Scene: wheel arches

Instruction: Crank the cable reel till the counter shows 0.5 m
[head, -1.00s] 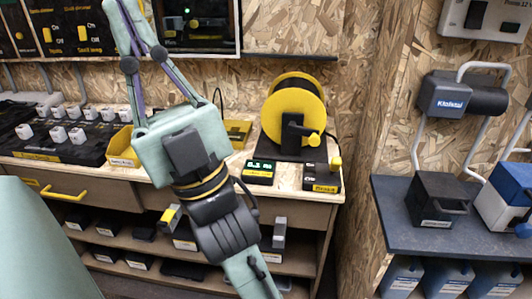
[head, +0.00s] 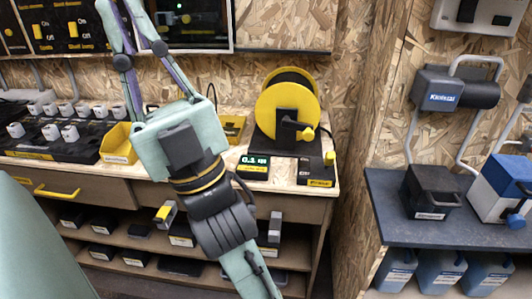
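The cable reel (head: 287,104) has a yellow disc and stands on a dark base on the workbench. Its crank ends in a yellow knob (head: 307,134), low and right of the hub. The counter (head: 253,165) in front of the reel shows green digits that look like 0.1; the small print is hard to read. My gripper (head: 133,25) is left of the reel, clear of the crank. Its fingers run up past the top edge of the view, so the tips are hidden and I cannot tell whether they are open.
A dark box with a yellow knob (head: 330,159) sits right of the counter. A yellow bin (head: 119,144) stands left of my wrist. A wooden wall panel (head: 355,150) separates the bench from a blue shelf (head: 410,235) with cases. Small boxes fill the shelves below the bench.

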